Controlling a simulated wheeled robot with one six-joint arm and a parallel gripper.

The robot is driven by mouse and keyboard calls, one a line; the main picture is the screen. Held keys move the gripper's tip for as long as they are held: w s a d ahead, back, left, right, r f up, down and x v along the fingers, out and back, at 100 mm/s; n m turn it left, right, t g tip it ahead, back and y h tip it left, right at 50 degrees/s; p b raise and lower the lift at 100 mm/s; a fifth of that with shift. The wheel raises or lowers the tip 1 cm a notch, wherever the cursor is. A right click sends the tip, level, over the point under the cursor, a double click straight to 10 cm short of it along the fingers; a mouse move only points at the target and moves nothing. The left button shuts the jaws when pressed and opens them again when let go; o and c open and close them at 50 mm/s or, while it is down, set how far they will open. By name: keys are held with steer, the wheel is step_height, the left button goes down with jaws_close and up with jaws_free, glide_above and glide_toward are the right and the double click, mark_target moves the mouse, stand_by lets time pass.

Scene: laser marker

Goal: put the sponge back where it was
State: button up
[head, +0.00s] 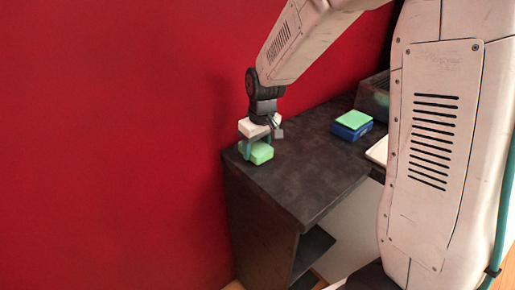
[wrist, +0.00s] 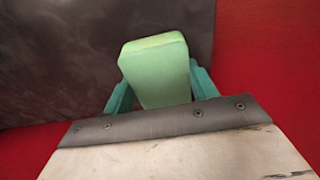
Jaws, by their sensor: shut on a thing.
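My gripper (head: 257,149) points down over the far left corner of the dark tabletop (head: 310,185). It is shut on a light green sponge (head: 261,154). In the wrist view the sponge (wrist: 157,70) sits between the two teal fingers, with its end sticking out past them. The sponge is at or just above the tabletop near its left edge; I cannot tell whether it touches. The white gripper body hides its upper part in the head view.
A green block (head: 355,118) lies on a blue block (head: 351,130) farther right on the tabletop. A grey box (head: 374,95) stands behind them, and a white object (head: 378,151) lies partly behind my arm. A red wall (head: 120,140) is close on the left. The tabletop's middle is clear.

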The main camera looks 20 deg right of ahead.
steer(key=shift+f, duration=0.3)
steer(key=shift+f, duration=0.2)
steer(key=o, duration=1.1)
